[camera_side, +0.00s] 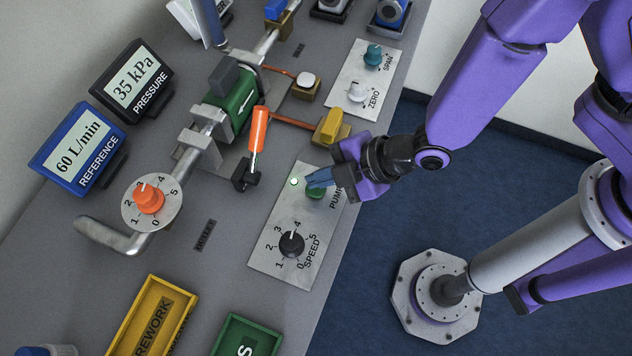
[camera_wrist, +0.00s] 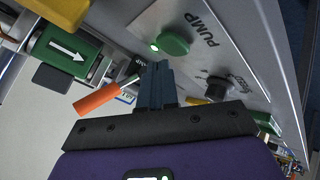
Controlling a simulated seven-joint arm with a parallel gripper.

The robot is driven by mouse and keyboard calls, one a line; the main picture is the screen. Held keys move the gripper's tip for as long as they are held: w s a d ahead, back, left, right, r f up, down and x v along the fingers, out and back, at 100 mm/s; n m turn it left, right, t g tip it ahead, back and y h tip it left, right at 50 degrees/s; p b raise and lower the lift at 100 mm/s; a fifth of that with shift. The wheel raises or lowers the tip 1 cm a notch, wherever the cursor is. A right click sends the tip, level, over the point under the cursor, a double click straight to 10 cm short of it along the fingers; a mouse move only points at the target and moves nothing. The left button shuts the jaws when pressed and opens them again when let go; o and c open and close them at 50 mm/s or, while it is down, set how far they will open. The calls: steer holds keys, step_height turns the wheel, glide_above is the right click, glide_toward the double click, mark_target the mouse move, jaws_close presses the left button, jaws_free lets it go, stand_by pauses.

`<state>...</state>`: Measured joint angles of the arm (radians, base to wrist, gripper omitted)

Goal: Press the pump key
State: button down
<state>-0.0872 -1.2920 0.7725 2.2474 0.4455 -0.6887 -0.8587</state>
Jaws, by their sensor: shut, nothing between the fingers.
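The pump key is a green button (camera_side: 316,189) on a light metal panel, beside the printed word PUMP. A small lamp (camera_side: 294,181) just left of it glows pale green. My gripper (camera_side: 312,183) is shut and empty, with its blue-grey fingertips over the key in the side view and partly hiding it. In the wrist view the key (camera_wrist: 174,44) shows in full just beyond the closed fingertips (camera_wrist: 157,66). I cannot tell whether the fingertips touch it.
A black SPEED knob (camera_side: 291,244) sits on the same panel. An orange-handled valve (camera_side: 258,130) and a yellow block (camera_side: 332,125) stand close by. The displays read 35 kPa on PRESSURE (camera_side: 132,81) and 60 L/min on REFERENCE (camera_side: 78,150). Yellow REWORK (camera_side: 124,340) and green trays stand at the front.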

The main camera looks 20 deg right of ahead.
steer(key=shift+f, duration=0.35)
steer(key=shift+f, duration=0.35)
stand_by(0.7)
steer(key=shift+r, duration=0.8)
steer(key=shift+r, duration=2.45)
